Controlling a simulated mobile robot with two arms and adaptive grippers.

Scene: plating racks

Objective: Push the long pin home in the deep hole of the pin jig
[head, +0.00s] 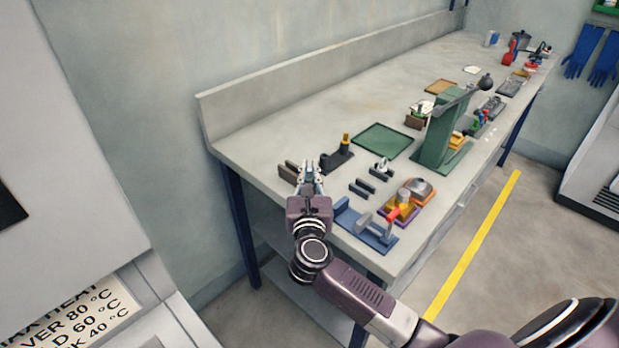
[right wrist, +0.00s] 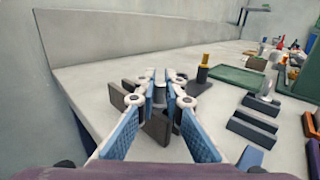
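A dark jig block (head: 337,159) lies near the left end of the bench. A pin with a yellow-orange top (head: 346,139) stands upright on its far end. In the right wrist view the pin (right wrist: 203,70) rises well above the dark block (right wrist: 209,86), right of the fingers; its hole is hidden. My right gripper (head: 308,166) is just left of this block, apart from the pin. My left gripper is not in view.
Dark brown blocks (head: 288,172) stand beside and partly behind my gripper. A blue fixture (head: 362,228), small dark bars (head: 362,189) and a purple tray (head: 429,209) lie nearer the front edge. A green mat (head: 382,139) and a tall green press (head: 437,137) are farther right.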

